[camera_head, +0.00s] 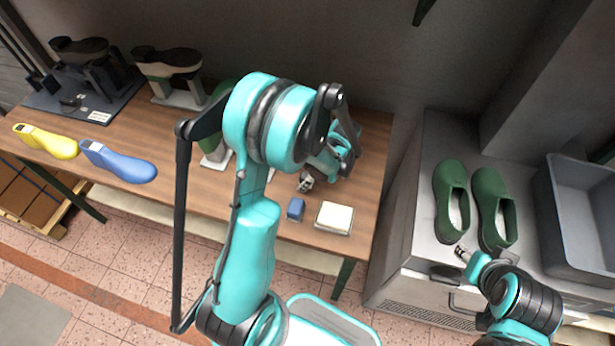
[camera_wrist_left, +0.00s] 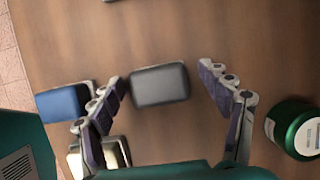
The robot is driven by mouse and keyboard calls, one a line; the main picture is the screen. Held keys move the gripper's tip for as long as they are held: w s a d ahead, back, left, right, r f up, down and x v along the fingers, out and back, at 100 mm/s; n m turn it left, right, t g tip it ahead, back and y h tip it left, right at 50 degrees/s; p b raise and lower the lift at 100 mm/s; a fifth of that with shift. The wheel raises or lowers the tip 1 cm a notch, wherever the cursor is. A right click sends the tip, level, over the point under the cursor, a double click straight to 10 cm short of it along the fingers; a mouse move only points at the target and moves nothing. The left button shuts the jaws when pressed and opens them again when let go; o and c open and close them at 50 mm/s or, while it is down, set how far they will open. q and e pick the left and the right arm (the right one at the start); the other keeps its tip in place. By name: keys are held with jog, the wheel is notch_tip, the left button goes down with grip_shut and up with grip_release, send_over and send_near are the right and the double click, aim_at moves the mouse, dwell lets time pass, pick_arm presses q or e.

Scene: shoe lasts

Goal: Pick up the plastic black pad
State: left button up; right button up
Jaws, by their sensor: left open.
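The black pad (camera_wrist_left: 160,86) looks like a dark grey rounded block lying flat on the wooden table (camera_wrist_left: 150,35) in the left wrist view. My left gripper (camera_wrist_left: 163,78) is open and empty, with one finger on either side of the pad. The left fingertip is very close to the pad's edge; I cannot tell whether it touches. The right fingertip stands apart from it. In the head view my left arm hides the pad. Only a small part of my right gripper (camera_head: 463,253) shows, at the lower right near the green shoes.
A blue block (camera_head: 295,209) and a cream block (camera_head: 334,217) lie near the table's front edge. A green container (camera_wrist_left: 293,128) is right of the gripper. Yellow (camera_head: 45,141) and blue (camera_head: 118,161) lasts lie left. Green shoes (camera_head: 491,205) and a grey bin (camera_head: 585,215) stand right.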

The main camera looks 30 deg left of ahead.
pick_arm(q)
jog(key=c, duration=1.3)
jog(key=shift+o, duration=0.2)
jog(key=shift+r, duration=0.2)
